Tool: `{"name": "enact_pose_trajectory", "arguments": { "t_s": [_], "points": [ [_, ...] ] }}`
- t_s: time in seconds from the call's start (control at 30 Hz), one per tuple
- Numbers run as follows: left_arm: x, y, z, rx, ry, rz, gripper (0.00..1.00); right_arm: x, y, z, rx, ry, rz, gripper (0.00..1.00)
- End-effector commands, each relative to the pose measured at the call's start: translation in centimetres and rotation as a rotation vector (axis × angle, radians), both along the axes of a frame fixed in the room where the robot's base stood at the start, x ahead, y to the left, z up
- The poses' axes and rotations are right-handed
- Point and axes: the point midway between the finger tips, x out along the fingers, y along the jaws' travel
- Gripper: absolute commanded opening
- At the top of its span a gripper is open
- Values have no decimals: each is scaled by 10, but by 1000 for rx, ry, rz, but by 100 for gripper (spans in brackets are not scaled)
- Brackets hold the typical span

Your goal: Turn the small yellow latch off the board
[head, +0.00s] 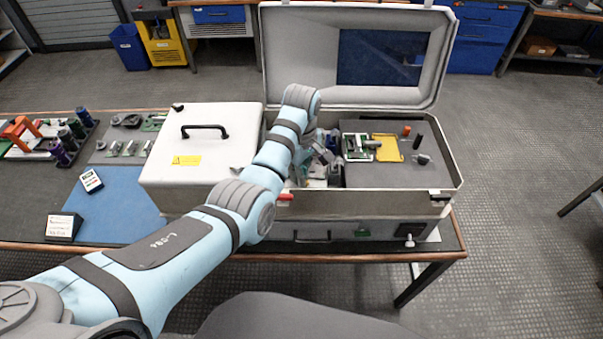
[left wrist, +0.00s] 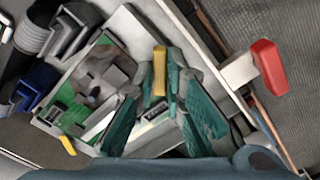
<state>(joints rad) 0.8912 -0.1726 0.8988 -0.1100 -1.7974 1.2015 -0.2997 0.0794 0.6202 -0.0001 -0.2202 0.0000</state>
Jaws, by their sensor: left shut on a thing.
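The small yellow latch (left wrist: 159,70) stands at the edge of the board (left wrist: 113,27), between the fingertips of my left gripper (left wrist: 160,82). The teal fingers are shut on it from both sides. The board is light grey with green patches and grey parts, and lies at a slant in the left wrist view. A second small yellow piece (left wrist: 68,145) shows at its lower left. In the head view my left gripper (head: 320,156) reaches down into the open case, and my arm hides much of the board. My right gripper is not in view.
A red-ended lever (left wrist: 268,66) stands close right of the gripper. The case (head: 360,205) has its lid (head: 350,60) raised behind. A grey block (head: 395,170) fills its right side. A white box (head: 200,150) stands left. Blue capacitor holders (left wrist: 35,82) are near the board.

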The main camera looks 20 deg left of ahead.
Motion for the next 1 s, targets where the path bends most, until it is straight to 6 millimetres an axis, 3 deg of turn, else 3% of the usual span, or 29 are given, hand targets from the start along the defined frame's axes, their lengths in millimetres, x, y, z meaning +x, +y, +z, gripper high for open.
{"name": "enact_pose_trajectory", "arguments": {
  "t_s": [0.5, 1.0],
  "points": [
    [2, 1, 2, 1, -9, 459, 0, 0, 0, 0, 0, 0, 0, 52],
    [2, 2, 3, 1, -10, 662, 0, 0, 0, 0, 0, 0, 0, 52]
  ]
}}
